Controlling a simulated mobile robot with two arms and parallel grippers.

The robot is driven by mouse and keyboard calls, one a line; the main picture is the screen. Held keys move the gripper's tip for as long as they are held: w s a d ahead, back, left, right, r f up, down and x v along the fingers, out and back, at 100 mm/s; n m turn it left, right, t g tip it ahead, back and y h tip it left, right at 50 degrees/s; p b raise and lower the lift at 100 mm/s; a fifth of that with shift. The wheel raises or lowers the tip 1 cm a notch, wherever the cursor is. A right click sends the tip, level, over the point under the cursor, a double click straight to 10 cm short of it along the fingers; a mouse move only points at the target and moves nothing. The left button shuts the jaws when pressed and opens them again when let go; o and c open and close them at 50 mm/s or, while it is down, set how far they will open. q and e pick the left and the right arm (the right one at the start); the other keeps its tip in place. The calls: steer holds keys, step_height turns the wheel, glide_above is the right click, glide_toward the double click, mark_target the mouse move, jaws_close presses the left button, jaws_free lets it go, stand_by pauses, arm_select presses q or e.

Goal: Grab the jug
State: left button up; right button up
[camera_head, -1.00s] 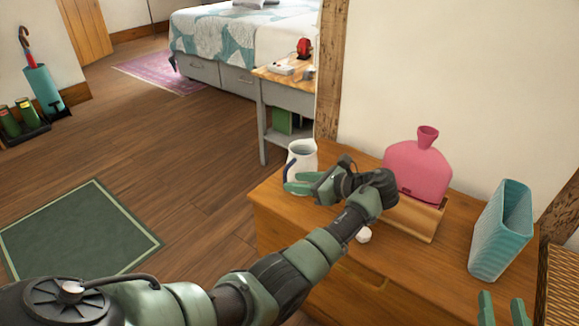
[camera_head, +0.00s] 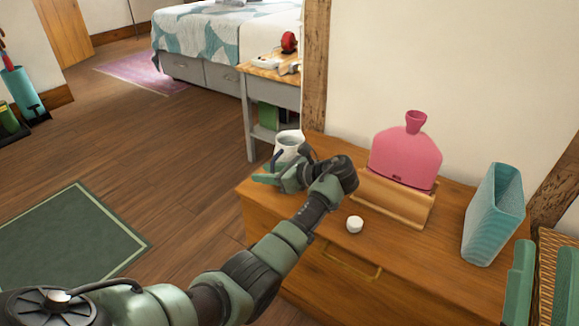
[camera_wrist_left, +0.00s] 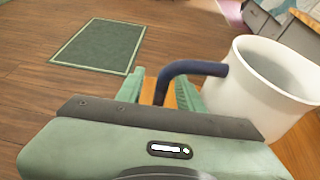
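The jug (camera_head: 288,141) is white with a dark blue handle and stands at the far left corner of the wooden dresser top. My left gripper (camera_head: 267,177) is at the jug's handle side, partly hiding the jug's lower part. In the left wrist view the white jug (camera_wrist_left: 270,85) is at the right, with its blue handle (camera_wrist_left: 185,70) reaching between the fingers. The left gripper's fingers (camera_wrist_left: 160,95) are apart, with a gap around the handle's lower end; contact cannot be made out. My right gripper (camera_head: 522,285) shows its green fingers at the lower right edge, apart.
On the dresser (camera_head: 400,250) stand a pink hot-water bottle (camera_head: 405,158) on a wooden holder (camera_head: 395,200), a small white round object (camera_head: 354,224) and a teal basket (camera_head: 492,215). A grey side table (camera_head: 272,95) is behind the jug.

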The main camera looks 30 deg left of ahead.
arm_select(q)
steer(key=shift+a+f, duration=0.1)
steer(key=shift+a, duration=0.25)
jaws_close()
stand_by(1.1)
steer(key=shift+w, duration=0.1)
